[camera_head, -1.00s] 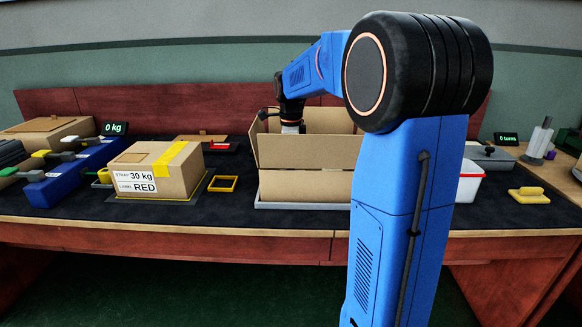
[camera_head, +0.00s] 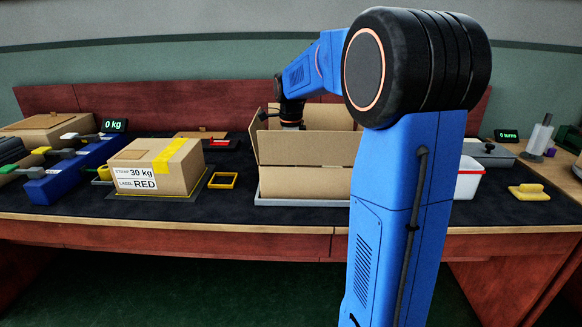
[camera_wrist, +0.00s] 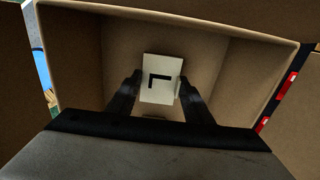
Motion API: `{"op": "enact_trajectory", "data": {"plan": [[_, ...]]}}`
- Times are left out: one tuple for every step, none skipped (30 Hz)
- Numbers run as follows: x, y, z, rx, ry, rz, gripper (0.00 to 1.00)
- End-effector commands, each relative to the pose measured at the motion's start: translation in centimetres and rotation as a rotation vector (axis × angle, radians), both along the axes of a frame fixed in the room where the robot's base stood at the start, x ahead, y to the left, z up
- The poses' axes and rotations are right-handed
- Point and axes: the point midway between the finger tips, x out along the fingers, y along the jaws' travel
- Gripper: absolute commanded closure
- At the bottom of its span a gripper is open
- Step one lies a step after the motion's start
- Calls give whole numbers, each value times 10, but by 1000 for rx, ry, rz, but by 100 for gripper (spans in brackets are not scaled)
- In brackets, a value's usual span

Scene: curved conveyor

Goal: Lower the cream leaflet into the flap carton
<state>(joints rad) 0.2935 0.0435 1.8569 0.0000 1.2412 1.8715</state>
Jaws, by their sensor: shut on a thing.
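In the wrist view my gripper (camera_wrist: 159,92) is shut on the cream leaflet (camera_wrist: 161,68), a pale rectangle with a black L-shaped mark. The leaflet is between the two dark fingers and shows against the inside of the open flap carton (camera_wrist: 230,75). I cannot tell how far it is above the carton floor. In the head view the flap carton (camera_head: 305,183) stands with its flaps open on a pale tray. My wrist reaches down behind its front flap there, so the fingertips and leaflet are hidden.
A taped box (camera_head: 160,165) labelled 30 kg and RED stands left of the carton. A small yellow frame (camera_head: 223,180) lies between them. A white bin with a red rim (camera_head: 468,180) and a yellow block (camera_head: 529,192) are on the right.

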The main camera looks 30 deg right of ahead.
Motion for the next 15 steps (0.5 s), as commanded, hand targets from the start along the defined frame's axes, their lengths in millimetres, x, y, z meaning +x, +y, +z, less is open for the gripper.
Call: {"op": "enact_trajectory", "data": {"plan": [[0,0,-1,0,0,0,75],[0,0,-1,0,0,0,75],[0,0,-2,0,0,0,75],[0,0,-2,0,0,0,75],[0,0,-2,0,0,0,75],[0,0,-3,0,0,0,75],[0,0,-3,0,0,0,75],[0,0,-3,0,0,0,75],[0,0,-4,0,0,0,75],[0,0,-4,0,0,0,75],[0,0,-5,0,0,0,75],[0,0,-5,0,0,0,75],[0,0,-6,0,0,0,75],[0,0,-6,0,0,0,75],[0,0,-7,0,0,0,75]]}}
